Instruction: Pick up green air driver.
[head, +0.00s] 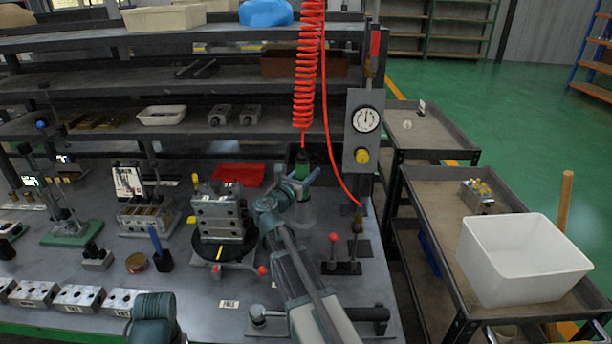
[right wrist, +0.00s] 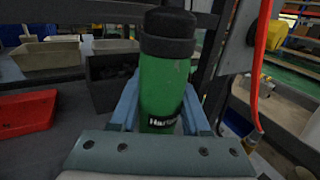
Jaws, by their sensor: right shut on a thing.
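The green air driver (head: 302,167) hangs upright below the red coiled hose at the back of the workbench. In the right wrist view the driver (right wrist: 164,75) is a green cylinder with a black top, standing between the blue fingers. My right gripper (head: 304,180) is shut on the driver's body, and it also shows in the right wrist view (right wrist: 160,115). The driver's lower end is hidden behind the gripper in the right wrist view. Part of my left arm shows at the bottom edge of the head view, but its gripper is not seen.
A valve block (head: 219,215) sits on a round stand left of my right arm. The red coiled hose (head: 308,70) hangs above the driver. A gauge panel (head: 364,130) stands right of it. A red tray (head: 237,175) lies behind. A white bin (head: 520,262) stands on the right cart.

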